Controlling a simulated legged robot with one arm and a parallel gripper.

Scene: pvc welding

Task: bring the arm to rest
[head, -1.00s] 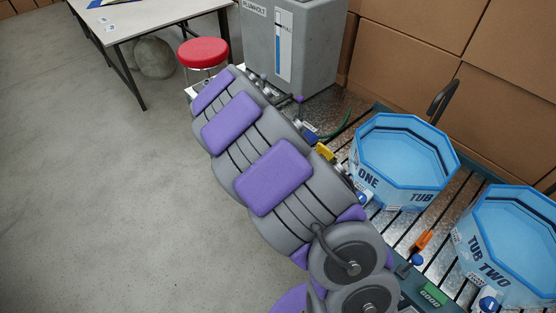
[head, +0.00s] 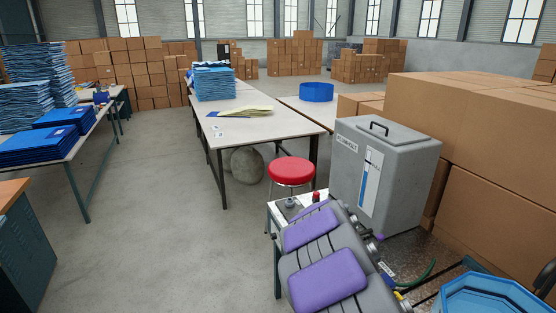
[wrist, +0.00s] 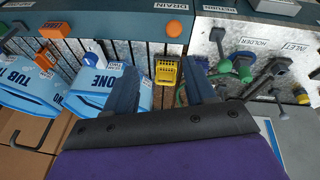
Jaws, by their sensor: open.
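My gripper (wrist: 160,80) shows in the wrist view, its two dark fingers spread apart with nothing held between them. A yellow block (wrist: 166,84) shows in the gap and appears to lie beyond the fingertips. Tub one (wrist: 92,90) is left of the fingers, a light blue tub with a label. In the head view my purple and grey arm reaches over the bench at the lower right; the gripper is hidden there. One blue tub (head: 490,295) shows only partly at the lower right corner.
A grey machine (head: 385,175) stands beside my arm, with large cardboard boxes (head: 480,130) behind. A red stool (head: 291,170) and a white table (head: 255,130) are beyond. Open floor lies at left.

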